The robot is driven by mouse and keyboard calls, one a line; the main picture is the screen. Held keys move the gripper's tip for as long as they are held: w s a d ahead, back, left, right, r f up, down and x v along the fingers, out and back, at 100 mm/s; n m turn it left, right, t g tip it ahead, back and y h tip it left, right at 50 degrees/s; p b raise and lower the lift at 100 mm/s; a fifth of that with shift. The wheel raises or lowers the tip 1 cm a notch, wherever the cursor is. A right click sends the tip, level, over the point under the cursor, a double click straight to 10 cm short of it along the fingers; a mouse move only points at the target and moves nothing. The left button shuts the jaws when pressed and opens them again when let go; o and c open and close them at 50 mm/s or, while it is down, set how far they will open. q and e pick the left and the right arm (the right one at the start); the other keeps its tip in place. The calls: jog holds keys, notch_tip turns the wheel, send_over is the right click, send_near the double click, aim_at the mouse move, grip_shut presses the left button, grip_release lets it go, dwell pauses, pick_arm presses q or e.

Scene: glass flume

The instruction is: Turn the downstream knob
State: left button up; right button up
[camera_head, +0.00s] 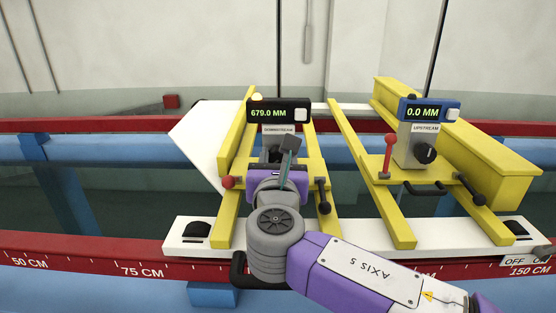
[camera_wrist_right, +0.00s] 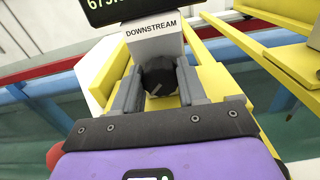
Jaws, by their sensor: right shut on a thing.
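The downstream unit is a grey post labelled DOWNSTREAM with a black display (camera_head: 278,110) reading 679.0 MM. Its black round knob (camera_wrist_right: 159,78) sits between the fingers of my right gripper (camera_wrist_right: 158,88) in the right wrist view. That gripper is shut on the knob, one grey finger on each side. In the head view my right gripper (camera_head: 286,158) reaches the front of the post and hides the knob. A light mark shows on the knob face. My left gripper is not in view.
The upstream unit (camera_head: 416,145) to the right has a blue display (camera_head: 429,110) reading 0.0 MM and a black knob (camera_head: 425,153). Red-ball levers (camera_head: 229,182) and black-handled levers (camera_head: 323,195) flank the yellow carriages. A white plate (camera_head: 205,140) stands left of the downstream unit.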

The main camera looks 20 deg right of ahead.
jog(key=o, duration=1.1)
jog(key=shift+c, duration=0.2)
jog(key=shift+b+v, duration=0.5)
jog(key=shift+v, duration=3.3)
